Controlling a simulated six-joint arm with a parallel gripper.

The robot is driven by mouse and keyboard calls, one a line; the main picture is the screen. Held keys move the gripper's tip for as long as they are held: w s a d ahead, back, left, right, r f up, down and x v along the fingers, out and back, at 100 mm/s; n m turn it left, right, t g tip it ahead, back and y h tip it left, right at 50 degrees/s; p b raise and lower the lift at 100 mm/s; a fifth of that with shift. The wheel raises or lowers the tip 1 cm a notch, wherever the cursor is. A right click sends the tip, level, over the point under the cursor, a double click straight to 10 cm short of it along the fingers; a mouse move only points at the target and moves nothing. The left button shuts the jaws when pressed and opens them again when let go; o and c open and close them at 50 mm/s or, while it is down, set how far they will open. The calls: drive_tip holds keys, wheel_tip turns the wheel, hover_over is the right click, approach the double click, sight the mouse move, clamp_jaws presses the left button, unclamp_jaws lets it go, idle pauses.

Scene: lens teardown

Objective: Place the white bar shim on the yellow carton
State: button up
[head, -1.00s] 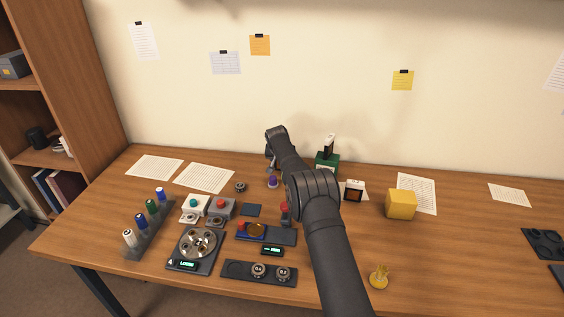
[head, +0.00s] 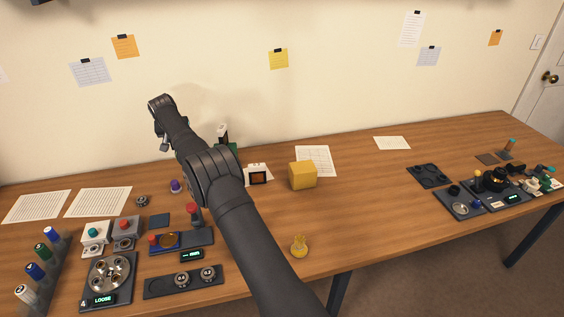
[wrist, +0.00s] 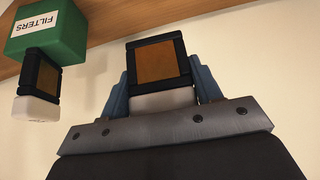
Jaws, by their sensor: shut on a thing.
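My gripper (head: 163,147) is raised above the back of the desk at left centre. In the wrist view its blue fingers (wrist: 160,93) are shut on the white end bar of a black-framed amber piece (wrist: 158,62). I take this for the white bar shim; its white bar (wrist: 163,99) sits between the fingers and the framed pane points away from the palm. In the head view the held piece is too small to make out clearly. The yellow carton (head: 303,176) stands on the desk, right of my arm and clear of it, with nothing visible on top.
A green FILTERS box (wrist: 48,30) with a similar white-ended framed piece (wrist: 39,80) stands close by. A small black-framed orange item (head: 258,175) is left of the carton. A yellow knobbed piece (head: 299,247) stands near the front edge.

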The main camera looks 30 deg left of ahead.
drive_tip(key=w+d+r+m+h, duration=0.1)
drive_tip(key=w+d+r+m, duration=0.1)
drive_tip(key=w+d+r, duration=0.75)
drive_tip(key=w+d, duration=0.7)
drive_tip(key=d, duration=0.6)
drive_tip(key=d+f+m+t, duration=0.1)
drive_tip(key=d+f+m, duration=0.1)
drive_tip(key=d, duration=2.9)
hover_over(303, 167)
drive_tip(key=shift+h, duration=0.4)
wheel_tip(303, 167, down, 6)
drive_tip(key=shift+w+a+f, duration=0.1)
drive_tip(key=shift+f, duration=2.05)
drive_tip(key=shift+f, duration=0.15)
drive_tip(key=o, duration=1)
